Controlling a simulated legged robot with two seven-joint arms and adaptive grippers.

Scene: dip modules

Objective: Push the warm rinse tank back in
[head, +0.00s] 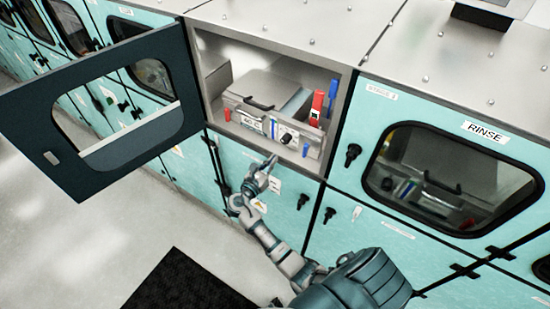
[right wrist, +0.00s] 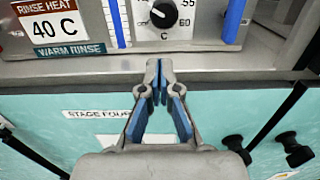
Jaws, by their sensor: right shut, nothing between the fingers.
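The warm rinse tank (head: 268,123) is a grey metal box with a lidded top and a dark handle, inside the open compartment. Its front panel carries a dial, blue strips and a "RINSE HEAT 40 C / WARM RINSE" label; the panel also shows in the right wrist view (right wrist: 125,42). The panel stands close to the compartment's front edge. My right gripper (head: 271,161) is shut and empty, just below and in front of the panel; in the right wrist view its fingertips (right wrist: 160,70) meet below the dial. Contact with the panel cannot be told. My left gripper is not in view.
The compartment's dark-framed door (head: 115,75) is swung open to the left. A red item (head: 316,108) stands at the tank's right. A closed "RINSE" window (head: 440,180) is at the right. Black knobs (head: 303,201) stick out below. Open floor lies at the left.

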